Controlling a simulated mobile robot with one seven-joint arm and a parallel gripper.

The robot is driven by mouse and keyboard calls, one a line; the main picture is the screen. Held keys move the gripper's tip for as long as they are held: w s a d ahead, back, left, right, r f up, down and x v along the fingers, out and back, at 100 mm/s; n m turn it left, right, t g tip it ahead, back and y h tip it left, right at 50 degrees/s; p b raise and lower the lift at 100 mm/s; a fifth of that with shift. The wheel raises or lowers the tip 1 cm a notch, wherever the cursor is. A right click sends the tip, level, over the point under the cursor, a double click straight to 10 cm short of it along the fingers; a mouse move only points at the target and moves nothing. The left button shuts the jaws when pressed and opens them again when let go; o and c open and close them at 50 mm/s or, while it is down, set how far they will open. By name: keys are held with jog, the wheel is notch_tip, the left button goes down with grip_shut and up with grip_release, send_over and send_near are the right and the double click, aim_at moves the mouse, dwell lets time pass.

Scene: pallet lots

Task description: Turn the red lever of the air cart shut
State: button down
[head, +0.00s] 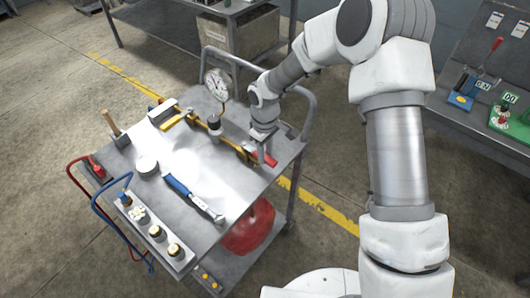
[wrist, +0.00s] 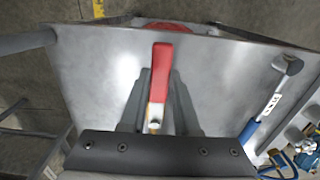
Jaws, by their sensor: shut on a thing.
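The air cart (head: 190,205) has a grey metal top. A brass pipe (head: 225,143) with a round white gauge (head: 217,84) runs across it. The red lever (head: 268,158) is at the pipe's end, near the cart's right edge. My gripper (head: 263,150) is over that end. In the wrist view the red lever (wrist: 161,75) lies between the fingers of my gripper (wrist: 159,105), its red end pointing up the picture past the fingertips. The gripper is shut on it. The valve body is mostly hidden by my gripper.
A white block with several fittings (head: 155,228) stands along the near left edge. A red tank (head: 248,228) sits below. A side table (head: 475,130) is at right.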

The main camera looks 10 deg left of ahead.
jog(key=shift+s+a, duration=0.1)
dwell(0.3)
jog(key=shift+s+a+f+m+b, duration=0.1)
jog(key=shift+s+a+m+b, duration=0.3)
jog(key=shift+m+b, duration=0.55)
jog(key=m+b, duration=0.1)
jog(key=s+a+m, duration=0.1)
jog(key=shift+s+a+m+b, duration=0.15)
jog(key=shift+s+m+b, duration=0.1)
jog(key=shift+m+b, duration=0.15)
jog(key=a+m, duration=0.1)
jog(key=s+m+b, duration=0.1)
jog(key=shift+a+m, duration=0.35)
jog(key=shift+a, duration=0.05)
jog(key=a+m, duration=0.1)
jog(key=a+m+b, duration=0.1)
jog(key=shift+s+m, duration=0.3)
jog(key=a+m, duration=0.2)
jog(key=m, duration=0.1)
jog(key=shift+a+m+b, duration=0.3)
jog(key=shift+b, duration=0.1)
jog(key=a+m, duration=0.2)
jog(key=m, duration=0.1)
jog(key=shift+w, duration=0.3)
jog(key=shift+w+a+m, duration=0.3)
jog(key=shift+a+m, duration=0.25)
jog(key=shift+m, duration=0.25)
jog(key=shift+r, duration=0.2)
